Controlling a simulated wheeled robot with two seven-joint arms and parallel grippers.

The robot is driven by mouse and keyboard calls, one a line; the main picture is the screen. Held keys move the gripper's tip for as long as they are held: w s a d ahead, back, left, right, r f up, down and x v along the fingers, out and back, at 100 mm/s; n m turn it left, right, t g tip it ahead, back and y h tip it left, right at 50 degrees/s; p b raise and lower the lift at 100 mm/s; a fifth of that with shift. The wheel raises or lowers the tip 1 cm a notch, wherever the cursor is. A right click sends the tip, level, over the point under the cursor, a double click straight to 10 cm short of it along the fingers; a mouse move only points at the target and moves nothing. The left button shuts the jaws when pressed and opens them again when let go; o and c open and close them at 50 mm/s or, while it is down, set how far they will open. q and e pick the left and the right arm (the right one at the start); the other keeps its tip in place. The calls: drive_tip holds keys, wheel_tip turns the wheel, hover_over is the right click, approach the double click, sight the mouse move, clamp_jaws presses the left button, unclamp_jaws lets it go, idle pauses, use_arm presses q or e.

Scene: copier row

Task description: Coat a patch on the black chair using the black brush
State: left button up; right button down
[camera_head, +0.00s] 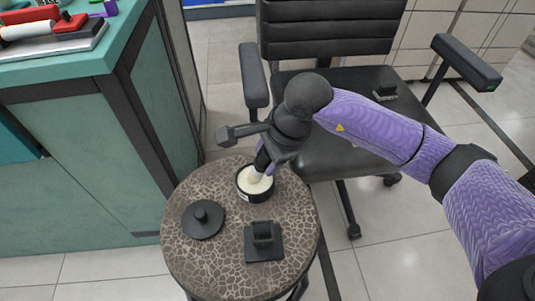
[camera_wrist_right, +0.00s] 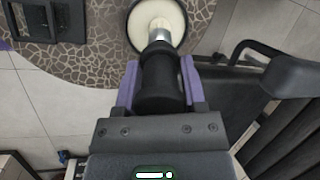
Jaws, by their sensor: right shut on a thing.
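My right gripper (camera_head: 264,163) is shut on the black brush, its purple fingers on both sides of the black handle (camera_wrist_right: 160,85) in the wrist view. The brush points down with its silver ferrule (camera_wrist_right: 160,34) over a round black tin (camera_head: 241,190) of cream-coloured stuff. The brush tip is at or in the cream; how deep I cannot tell. The tin stands on a small round table (camera_head: 190,262) and also shows in the wrist view (camera_wrist_right: 133,38). The black chair (camera_head: 325,150) stands behind the table, partly hidden by my right arm. My left gripper is not in view.
A round black lid with a knob (camera_head: 203,220) and a square black holder (camera_head: 264,244) lie on the table. A teal counter (camera_head: 80,70) with red and white items stands at left.

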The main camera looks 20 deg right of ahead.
drive_tip(key=shift+r, duration=0.25)
wheel_tip(320, 180, up, 6)
drive_tip(key=p, duration=0.4)
drive_tip(key=shift+r+p, duration=0.35)
drive_tip(key=shift+p, duration=0.15)
drive_tip(key=shift+f, duration=0.1)
